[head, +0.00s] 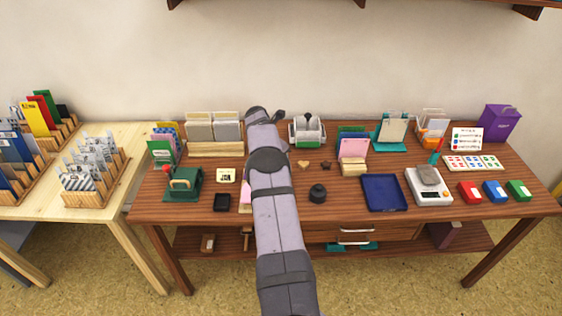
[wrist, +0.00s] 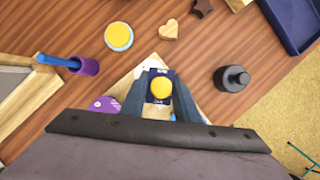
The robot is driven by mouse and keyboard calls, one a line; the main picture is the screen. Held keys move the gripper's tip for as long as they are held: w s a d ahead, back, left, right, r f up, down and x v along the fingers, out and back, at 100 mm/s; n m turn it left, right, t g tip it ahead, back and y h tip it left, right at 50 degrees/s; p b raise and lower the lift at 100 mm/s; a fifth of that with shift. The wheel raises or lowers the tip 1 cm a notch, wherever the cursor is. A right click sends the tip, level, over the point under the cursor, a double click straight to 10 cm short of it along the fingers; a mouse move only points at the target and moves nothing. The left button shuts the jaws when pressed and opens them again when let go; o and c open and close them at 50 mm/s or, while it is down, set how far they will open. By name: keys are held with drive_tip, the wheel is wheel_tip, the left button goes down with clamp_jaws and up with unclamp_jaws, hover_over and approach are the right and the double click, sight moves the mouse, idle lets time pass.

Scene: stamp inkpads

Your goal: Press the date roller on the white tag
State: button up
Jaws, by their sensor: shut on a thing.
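In the wrist view, my gripper (wrist: 160,82) is shut on a small dark navy block with a yellow round top, which seems to be the date roller (wrist: 161,90). A tan wooden board (wrist: 124,86) lies beneath it. A white sliver beside the left fingertip may be the white tag (wrist: 138,72); most of it is hidden by the fingers and the roller. I cannot tell whether the roller touches it. In the head view, my arm hides the gripper, the roller and this spot.
A purple tag (wrist: 104,104) lies left of the fingers. A yellow-topped round pad (wrist: 118,36), wooden heart (wrist: 168,31), black stamp (wrist: 231,79) and purple cup (wrist: 86,66) stand around. A blue tray (head: 384,193) and scale (head: 430,199) are right.

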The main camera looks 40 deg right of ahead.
drive_tip(key=shift+f+b, duration=0.3)
drive_tip(key=shift+f, duration=0.3)
idle(0.9)
drive_tip(key=shift+r, duration=0.15)
drive_tip(key=shift+r+p, duration=2.65)
drive_tip(key=shift+r, duration=0.8)
